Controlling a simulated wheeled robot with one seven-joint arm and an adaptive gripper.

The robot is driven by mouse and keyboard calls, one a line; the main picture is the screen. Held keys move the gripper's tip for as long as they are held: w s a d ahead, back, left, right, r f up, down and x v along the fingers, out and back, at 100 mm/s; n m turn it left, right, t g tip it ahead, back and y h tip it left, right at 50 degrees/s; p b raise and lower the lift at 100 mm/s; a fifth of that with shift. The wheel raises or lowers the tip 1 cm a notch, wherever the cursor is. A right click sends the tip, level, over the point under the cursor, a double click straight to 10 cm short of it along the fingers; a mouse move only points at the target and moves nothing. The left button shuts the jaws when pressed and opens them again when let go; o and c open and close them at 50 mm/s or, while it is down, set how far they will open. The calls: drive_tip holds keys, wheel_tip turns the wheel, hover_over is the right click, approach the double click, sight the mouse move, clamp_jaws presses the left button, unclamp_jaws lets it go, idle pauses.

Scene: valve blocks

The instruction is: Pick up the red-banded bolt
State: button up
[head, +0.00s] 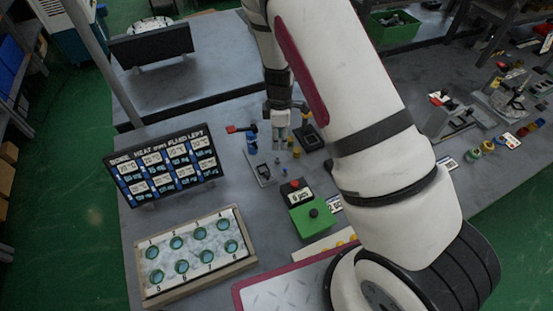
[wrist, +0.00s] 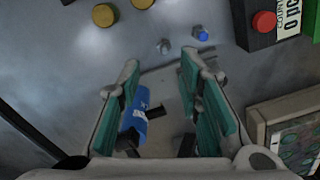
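I cannot make out a red band on any bolt. In the wrist view, a small grey bolt (wrist: 164,46) stands just beyond my fingertips, its band colour not visible. A bolt with a blue mark (wrist: 201,35) stands to its right. My gripper (wrist: 160,63) is open, with its two green-padded fingers apart and nothing clasped between them. In the head view, my gripper (head: 281,140) points down over the workbench, at the far side of the green box. The bolts are too small there to tell apart.
A blue cylinder (wrist: 134,121) shows beyond the left finger. Brass round pieces (wrist: 104,15) lie at the top of the wrist view. A green box with a red button (head: 312,217), a tray of numbered round wells (head: 250,262) and a dark label board (head: 135,197) stand nearby.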

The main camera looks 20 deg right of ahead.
sight(278, 157)
drive_tip(key=f, duration=0.2)
drive_tip(key=f+b, duration=0.1)
drive_tip(key=f, duration=0.2)
drive_tip(key=f+b, duration=0.1)
drive_tip(key=f, duration=0.2)
drive_tip(key=shift+s+a+f, duration=0.1)
drive_tip(key=shift+s+a, duration=0.1)
drive_tip(key=shift+a, duration=0.15)
drive_tip(key=shift+c, duration=0.4)
clamp_jaws()
